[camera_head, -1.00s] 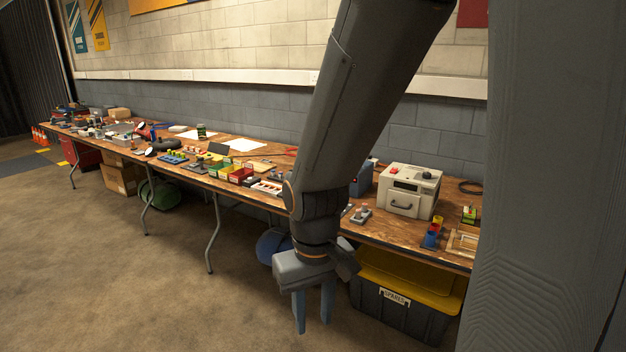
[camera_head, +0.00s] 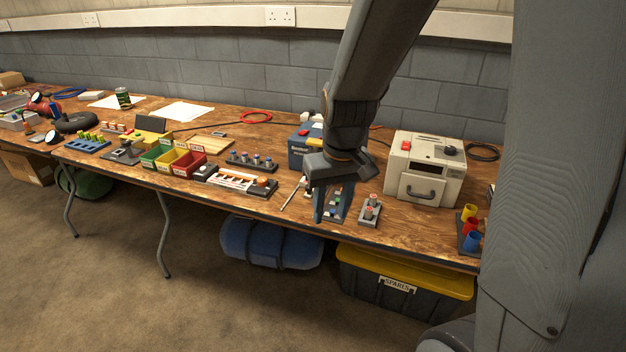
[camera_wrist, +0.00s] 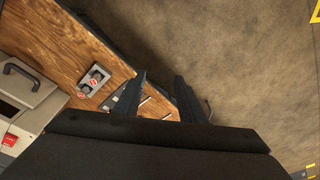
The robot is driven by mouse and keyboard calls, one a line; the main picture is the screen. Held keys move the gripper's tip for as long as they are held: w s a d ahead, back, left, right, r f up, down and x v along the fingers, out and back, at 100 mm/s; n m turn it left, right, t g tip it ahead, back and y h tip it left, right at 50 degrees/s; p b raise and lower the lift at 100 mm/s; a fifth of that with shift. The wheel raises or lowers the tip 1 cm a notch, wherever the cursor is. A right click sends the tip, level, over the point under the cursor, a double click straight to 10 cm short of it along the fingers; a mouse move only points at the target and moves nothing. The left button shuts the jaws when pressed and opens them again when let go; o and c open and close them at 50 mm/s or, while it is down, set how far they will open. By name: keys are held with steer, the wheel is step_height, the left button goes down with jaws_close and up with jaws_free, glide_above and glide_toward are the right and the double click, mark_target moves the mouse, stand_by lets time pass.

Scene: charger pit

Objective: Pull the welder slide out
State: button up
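A cream box-shaped machine (camera_head: 400,147), which I take to be the welder, stands at the right of the bench. It has a red button and a black knob on top. Its front panel carries a dark handle (camera_head: 422,195), and the panel looks closed. In the wrist view the handle (camera_wrist: 22,72) shows at the far left. My gripper (camera_head: 332,215) points down near the bench's front edge, left of the machine and apart from it. Its two fingers are spread with nothing between them, as the wrist view also shows (camera_wrist: 160,80).
A small grey block with two red-topped buttons (camera_head: 369,209) lies between my gripper and the machine. Coloured cups (camera_head: 470,228) stand to its right. A blue box (camera_head: 303,145) is behind my gripper. A yellow-lidded SPARES bin (camera_head: 405,278) sits under the bench.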

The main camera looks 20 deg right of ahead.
steer(key=w+d+f+n+t+b, duration=0.1)
steer(key=w, duration=1)
steer(key=w+d+f+t+b, duration=0.1)
steer(key=w+f+t, duration=0.1)
steer(key=w, duration=0.8)
steer(key=shift+p+x, duration=0.45)
steer(key=shift+x, duration=3.2)
steer(key=shift+w+r, duration=0.1)
jaws_close()
